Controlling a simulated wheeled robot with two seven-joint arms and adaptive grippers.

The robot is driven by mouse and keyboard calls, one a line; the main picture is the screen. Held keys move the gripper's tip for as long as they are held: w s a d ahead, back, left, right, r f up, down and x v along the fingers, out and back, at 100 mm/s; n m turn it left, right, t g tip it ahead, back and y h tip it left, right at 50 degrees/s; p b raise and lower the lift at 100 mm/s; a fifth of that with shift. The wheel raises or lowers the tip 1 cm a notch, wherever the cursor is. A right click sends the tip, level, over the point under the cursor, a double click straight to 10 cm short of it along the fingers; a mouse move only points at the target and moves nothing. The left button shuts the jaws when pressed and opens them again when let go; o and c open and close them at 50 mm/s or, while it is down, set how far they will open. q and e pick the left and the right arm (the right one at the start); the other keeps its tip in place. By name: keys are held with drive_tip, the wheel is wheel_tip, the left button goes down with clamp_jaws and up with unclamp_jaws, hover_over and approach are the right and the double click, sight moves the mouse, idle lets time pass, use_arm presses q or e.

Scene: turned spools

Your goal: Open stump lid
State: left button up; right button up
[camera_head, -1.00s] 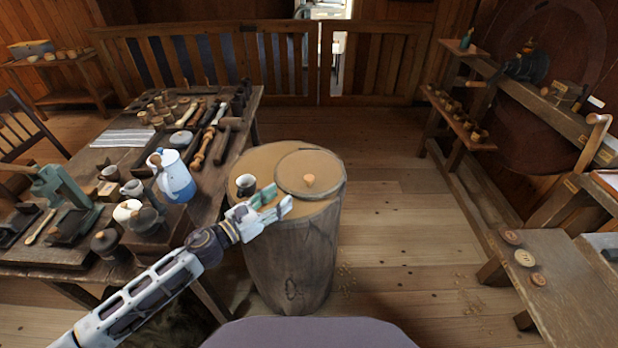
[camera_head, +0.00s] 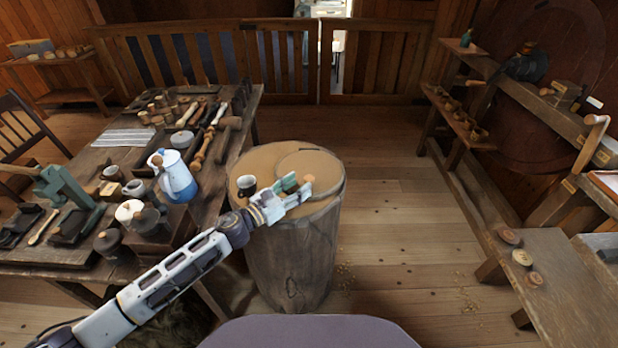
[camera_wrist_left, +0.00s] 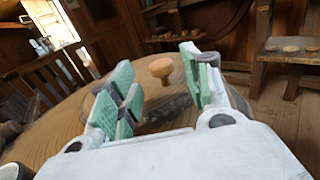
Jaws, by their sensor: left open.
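The wooden stump (camera_head: 290,255) stands upright on the floor, with a round lid (camera_head: 318,162) lying flat on its top. The lid's small light wooden knob (camera_head: 309,179) shows right by the fingertips in the head view. In the left wrist view the knob (camera_wrist_left: 160,69) appears between and just beyond the open fingers, with a visible gap on both sides. My left gripper (camera_head: 298,190) is open and empty, low over the stump top. Its green-padded fingers also show in the left wrist view (camera_wrist_left: 163,95). They partly hide the near edge of the lid. My right gripper is not in view.
A dark mug (camera_head: 246,185) stands on the stump top, left of my gripper. The tool-laden table (camera_head: 215,200) with a blue and white pot (camera_head: 176,180) is close on the left.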

sight(305, 180)
use_arm(q)
drive_tip(key=x, duration=0.3)
drive_tip(key=shift+w+d+r, duration=0.1)
drive_tip(key=shift+w+d, duration=0.05)
drive_tip(key=shift+d, duration=0.05)
drive_tip(key=shift+w+d, duration=0.45)
drive_tip(key=shift+w, duration=0.05)
drive_tip(key=shift+w+d, duration=0.25)
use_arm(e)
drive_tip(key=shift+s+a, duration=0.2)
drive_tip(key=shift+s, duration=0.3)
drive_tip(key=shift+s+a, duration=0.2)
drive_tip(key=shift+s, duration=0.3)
use_arm(q)
clamp_jaws()
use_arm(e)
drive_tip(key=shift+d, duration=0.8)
